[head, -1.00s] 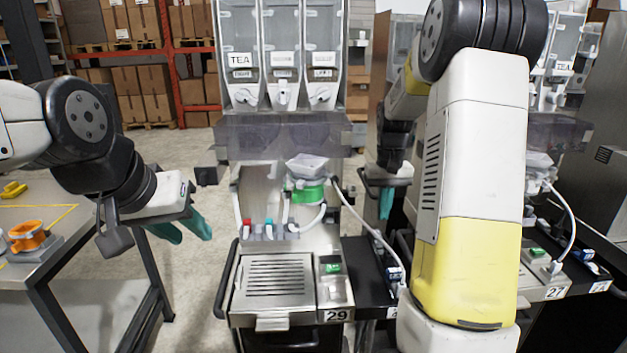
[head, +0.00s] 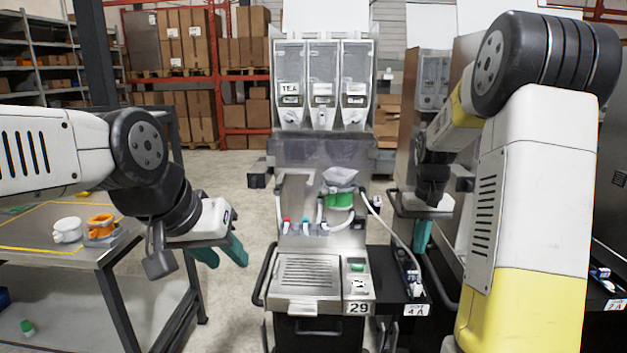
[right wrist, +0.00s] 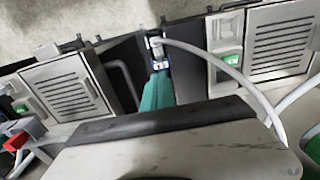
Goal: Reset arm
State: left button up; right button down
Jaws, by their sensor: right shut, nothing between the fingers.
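My left gripper (head: 221,253) hangs over the floor between the side table and the dispenser stand. Its two teal fingers are apart with nothing between them. My right arm crosses the right side of the head view.
A black side shelf (head: 398,275) with a white cable adjoins the station. Shelves of boxes stand behind. Open floor lies between table and station.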

jog(key=s+a+r+t+y, duration=0.1)
jog(key=s+a+r+t, duration=0.2)
jog(key=s+a+r, duration=0.6)
jog(key=s+a+r+t, duration=0.1)
jog(key=s, duration=0.5)
jog(key=s+a+r+n+t+y, duration=0.1)
jog(key=s+a+r+t, duration=0.1)
jog(key=s, duration=0.5)
jog(key=shift+s+r, duration=0.15)
jog(key=shift+s, duration=0.15)
